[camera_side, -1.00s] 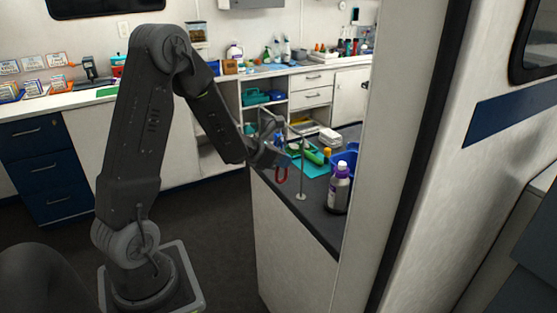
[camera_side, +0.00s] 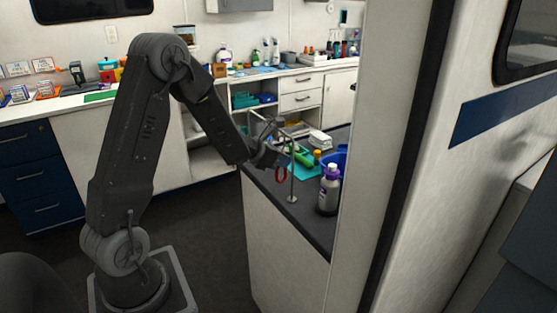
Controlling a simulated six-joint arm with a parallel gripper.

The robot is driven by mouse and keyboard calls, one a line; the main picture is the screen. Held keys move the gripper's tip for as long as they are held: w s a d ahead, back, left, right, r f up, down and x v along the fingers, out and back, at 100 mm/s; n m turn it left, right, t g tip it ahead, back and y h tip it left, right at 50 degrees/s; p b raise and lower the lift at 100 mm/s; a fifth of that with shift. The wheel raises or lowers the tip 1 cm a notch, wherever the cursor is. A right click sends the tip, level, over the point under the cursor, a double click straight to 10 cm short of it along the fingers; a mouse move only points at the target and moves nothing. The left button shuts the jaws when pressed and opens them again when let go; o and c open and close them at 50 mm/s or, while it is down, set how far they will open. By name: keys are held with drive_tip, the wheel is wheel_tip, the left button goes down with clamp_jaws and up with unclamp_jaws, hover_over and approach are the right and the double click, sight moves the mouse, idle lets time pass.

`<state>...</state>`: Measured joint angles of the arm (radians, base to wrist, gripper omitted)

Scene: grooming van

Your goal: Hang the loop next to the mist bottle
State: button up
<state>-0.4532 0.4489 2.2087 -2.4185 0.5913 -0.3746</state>
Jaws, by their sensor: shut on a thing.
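My gripper (camera_side: 272,156) is above the near edge of the dark counter, shut on a red loop (camera_side: 281,174). The loop hangs down from the jaws, just left of a thin metal stand (camera_side: 292,178). The stand has a round base on the counter and an arm at its top that reaches left, close to my gripper. I cannot tell whether the loop touches the stand. A grey bottle with a purple cap (camera_side: 328,193) stands upright right of the stand; I cannot tell whether it is the mist bottle.
A teal mat (camera_side: 303,172) with green items lies behind the stand, with a blue container (camera_side: 341,157) to its right. A white stack (camera_side: 320,139) is farther back. A pale wall panel (camera_side: 372,150) blocks the view at right.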

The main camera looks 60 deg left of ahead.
drive_tip(key=shift+w, duration=1.35)
drive_tip(key=shift+r, duration=0.1)
wheel_tip(320, 180, up, 4)
idle(0.8)
drive_tip(key=shift+w+r, duration=0.15)
drive_tip(key=shift+r, duration=0.05)
drive_tip(key=shift+s, duration=0.6)
drive_tip(key=shift+s+f, duration=0.25)
drive_tip(key=shift+s, duration=0.55)
